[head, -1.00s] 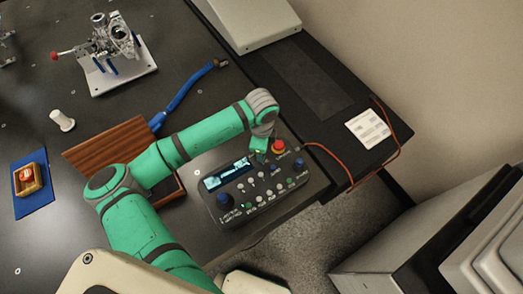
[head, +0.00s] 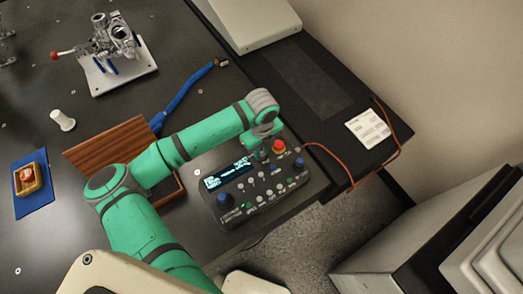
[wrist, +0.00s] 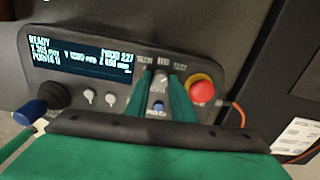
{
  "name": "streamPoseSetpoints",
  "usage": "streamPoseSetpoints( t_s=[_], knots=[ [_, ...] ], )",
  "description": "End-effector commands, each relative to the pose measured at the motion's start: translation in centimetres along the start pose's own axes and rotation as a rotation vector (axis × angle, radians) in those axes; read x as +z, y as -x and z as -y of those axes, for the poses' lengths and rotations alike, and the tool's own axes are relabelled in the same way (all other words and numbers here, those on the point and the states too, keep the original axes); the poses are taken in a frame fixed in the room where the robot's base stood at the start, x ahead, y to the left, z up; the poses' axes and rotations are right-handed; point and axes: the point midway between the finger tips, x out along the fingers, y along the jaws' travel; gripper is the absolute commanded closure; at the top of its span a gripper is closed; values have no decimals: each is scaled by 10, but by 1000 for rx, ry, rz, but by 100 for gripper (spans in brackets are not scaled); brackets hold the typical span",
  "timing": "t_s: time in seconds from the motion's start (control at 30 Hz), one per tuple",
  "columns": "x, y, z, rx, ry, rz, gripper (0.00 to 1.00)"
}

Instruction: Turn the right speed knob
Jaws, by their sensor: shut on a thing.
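The control box (head: 238,208) lies on the dark table, with a lit display and several knobs and buttons. My gripper (wrist: 161,79) reaches down over the box, its two green fingers shut on a small grey knob, the right speed knob (wrist: 160,77). In the head view my gripper (head: 264,152) is just left of the red emergency button (head: 278,146), which also shows in the wrist view (wrist: 200,88). The display (wrist: 82,54) reads READY with several numbers.
Two more small knobs (wrist: 99,98) and a blue-topped joystick (head: 225,199) are on the box. An orange cable (head: 335,168) leaves its right side. A wooden box (head: 112,147), blue-handled tool (head: 182,96) and metal fixture (head: 117,50) stand to the left and back.

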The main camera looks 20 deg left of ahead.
Motion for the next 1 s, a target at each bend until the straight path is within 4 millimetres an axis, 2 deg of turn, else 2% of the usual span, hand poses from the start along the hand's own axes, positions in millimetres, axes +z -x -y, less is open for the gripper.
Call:
streamPoseSetpoints(
  t_s=[0.6, 0.63, 0.7, 1.0],
  knots=[
    [-1, 0, -1, 5, -45, -2, 100],
    [-1, 0, -1, 5, -45, -2, 73],
    [-1, 0, -1, 5, -45, -2, 60],
    [0, 1, -1, 4, -44, -1, 60]
  ],
)
